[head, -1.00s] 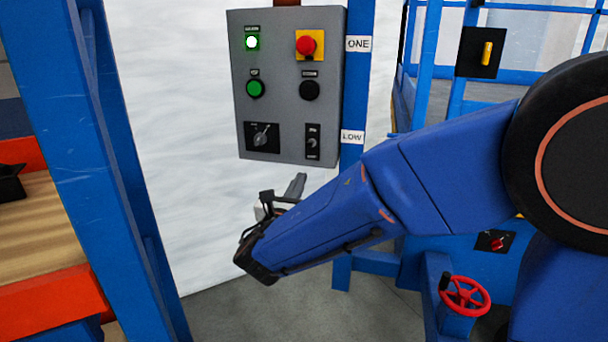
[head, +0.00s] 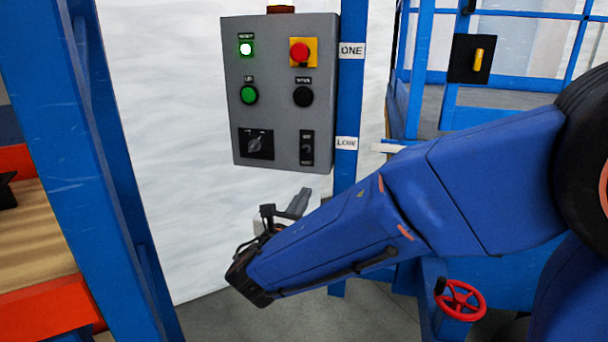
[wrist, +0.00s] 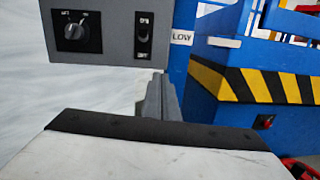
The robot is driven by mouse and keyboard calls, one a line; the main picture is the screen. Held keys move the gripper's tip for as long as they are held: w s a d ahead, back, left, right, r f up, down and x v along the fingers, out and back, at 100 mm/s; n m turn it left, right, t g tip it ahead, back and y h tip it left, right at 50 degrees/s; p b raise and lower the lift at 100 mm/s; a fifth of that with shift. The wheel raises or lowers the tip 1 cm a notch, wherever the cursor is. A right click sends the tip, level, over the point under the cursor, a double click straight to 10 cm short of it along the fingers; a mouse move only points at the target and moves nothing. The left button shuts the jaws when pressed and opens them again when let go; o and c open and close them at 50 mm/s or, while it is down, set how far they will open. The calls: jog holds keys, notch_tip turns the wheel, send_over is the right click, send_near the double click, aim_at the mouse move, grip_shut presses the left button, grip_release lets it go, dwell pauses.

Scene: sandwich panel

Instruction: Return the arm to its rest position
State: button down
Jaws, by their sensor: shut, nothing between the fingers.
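My gripper (head: 298,203) shows in the head view at the far end of my blue arm, below the grey control panel. Its fingers are together with nothing between them, and they point up toward the panel's lower edge without visible contact. In the wrist view my gripper (wrist: 161,98) shows as grey fingers just below the panel. My blue arm reaches in from the right side of the head view, partly bent, and hides part of the blue post behind it.
The grey control panel (head: 318,100) carries a lit green lamp, a red button on yellow, other buttons and switches. A blue frame post (head: 100,150) stands at left. A red handwheel (head: 461,299) is at lower right. A yellow-black striped edge (wrist: 262,88) lies right in the wrist view.

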jog(key=s+d+f+m+g+h, duration=0.1)
jog(key=s+d+f+m+g, duration=0.25)
jog(key=d, duration=0.65)
jog(key=s+d+m+g+h, duration=0.2)
jog(key=d+m+g, duration=0.3)
jog(key=d, duration=0.6)
jog(key=s+d+f+m+g+h, duration=0.1)
jog(key=s+d+f+m+g, duration=0.15)
jog(key=d+m, duration=0.55)
jog(key=s+d+f+m+g+y, duration=0.3)
jog(key=s+d+f+m, duration=0.15)
jog(key=s+d, duration=0.5)
jog(key=s+a+m+y, duration=0.5)
jog(key=s+m+y, duration=0.1)
jog(key=s+m, duration=0.4)
jog(key=shift+s+a+f+m+t, duration=0.3)
jog(key=shift+s+a+f+m, duration=0.05)
jog(key=shift+m, duration=0.25)
